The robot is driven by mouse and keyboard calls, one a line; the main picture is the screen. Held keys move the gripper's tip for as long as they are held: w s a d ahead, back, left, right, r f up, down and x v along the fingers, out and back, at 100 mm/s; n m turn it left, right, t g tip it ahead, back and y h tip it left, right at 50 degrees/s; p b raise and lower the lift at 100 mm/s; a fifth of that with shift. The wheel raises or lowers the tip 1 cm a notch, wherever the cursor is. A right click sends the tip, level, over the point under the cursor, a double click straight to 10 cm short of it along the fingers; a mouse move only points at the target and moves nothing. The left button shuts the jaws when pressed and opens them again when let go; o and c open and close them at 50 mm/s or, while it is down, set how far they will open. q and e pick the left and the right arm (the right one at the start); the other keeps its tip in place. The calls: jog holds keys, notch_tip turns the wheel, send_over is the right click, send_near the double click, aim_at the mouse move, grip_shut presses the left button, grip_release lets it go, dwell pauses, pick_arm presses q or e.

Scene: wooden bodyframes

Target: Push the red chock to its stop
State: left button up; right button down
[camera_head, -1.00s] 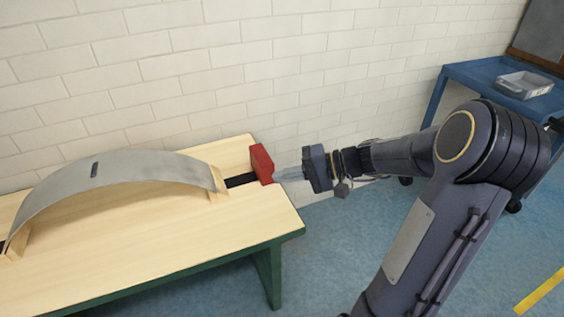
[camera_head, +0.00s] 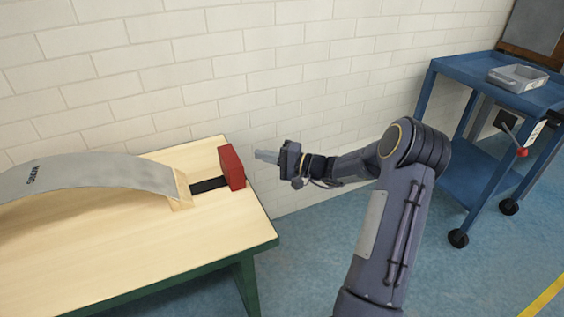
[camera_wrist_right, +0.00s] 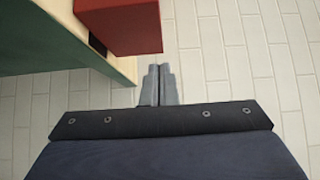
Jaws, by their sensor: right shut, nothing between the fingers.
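The red chock (camera_head: 231,167) stands upright at the right end of the wooden table top, on a dark slot (camera_head: 208,184). It also shows at the top of the right wrist view (camera_wrist_right: 122,24). A curved grey metal sheet (camera_head: 90,175) arches over the table, its right end by a small wooden block (camera_head: 181,190). A gap of bare table and slot lies between the chock and that block. My right gripper (camera_head: 257,155) is shut and empty, to the right of the chock and apart from it. In the right wrist view its fingertips (camera_wrist_right: 158,68) are together. My left gripper is out of view.
The wooden table top (camera_head: 130,237) sits on a green frame (camera_head: 170,283). A white brick wall (camera_head: 330,70) runs behind it. A blue trolley (camera_head: 455,68) with a grey tray (camera_head: 518,77) stands at the right. The floor between table and trolley is open.

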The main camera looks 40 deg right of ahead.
aim_at(231, 167)
jog(key=shift+w+a, duration=0.2)
jog(key=shift+a, duration=0.75)
jog(key=shift+w+a, duration=0.2)
jog(key=shift+a, duration=0.75)
